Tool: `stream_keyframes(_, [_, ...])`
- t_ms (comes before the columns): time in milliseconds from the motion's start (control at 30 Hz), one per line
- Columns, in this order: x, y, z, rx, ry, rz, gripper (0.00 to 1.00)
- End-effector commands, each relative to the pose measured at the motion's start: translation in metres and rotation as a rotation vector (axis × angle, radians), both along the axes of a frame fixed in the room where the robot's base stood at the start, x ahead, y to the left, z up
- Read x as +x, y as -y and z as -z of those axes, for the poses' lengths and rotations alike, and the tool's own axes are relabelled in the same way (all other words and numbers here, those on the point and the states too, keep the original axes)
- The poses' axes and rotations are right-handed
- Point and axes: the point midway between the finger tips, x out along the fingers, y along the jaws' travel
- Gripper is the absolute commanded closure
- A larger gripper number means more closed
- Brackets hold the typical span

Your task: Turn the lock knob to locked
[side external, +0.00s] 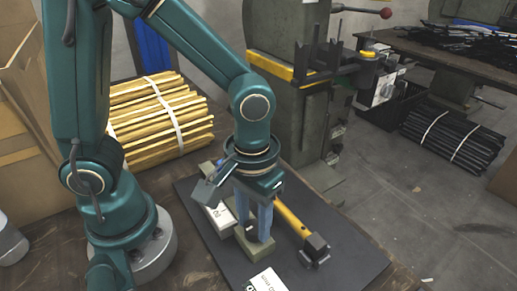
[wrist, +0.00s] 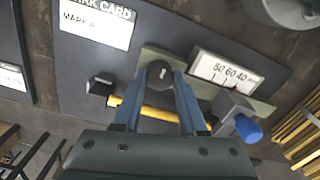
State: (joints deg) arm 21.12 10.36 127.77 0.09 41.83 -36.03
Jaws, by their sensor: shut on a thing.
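The lock knob (wrist: 160,72) is a dark round knob with a short white mark on top, on an olive-green block (wrist: 150,52). In the wrist view it sits between the tips of my gripper's blue fingers (wrist: 160,84). My gripper (side external: 253,238) points down over the block (side external: 262,250) in the side external view and is shut on the knob. The fingers hide most of the knob there. I cannot read any locked or unlocked label.
A yellow bar (side external: 290,218) with a black end block (side external: 315,248) lies beside the knob. A white scale (wrist: 225,70) and a blue knob (wrist: 248,130) are close by. A white card (side external: 265,281) lies on the dark mat (side external: 345,262). A green press (side external: 296,130) stands behind.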

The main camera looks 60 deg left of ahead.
Motion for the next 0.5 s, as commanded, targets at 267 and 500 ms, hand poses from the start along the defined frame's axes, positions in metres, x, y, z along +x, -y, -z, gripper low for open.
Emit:
stream_keyframes(267, [-0.0003,-0.0006,-0.0003,0.001,-0.001,0.085,1.0])
stream_keyframes(500, [-0.0004,-0.0007,-0.0003,0.0,-0.002,0.268,1.0])
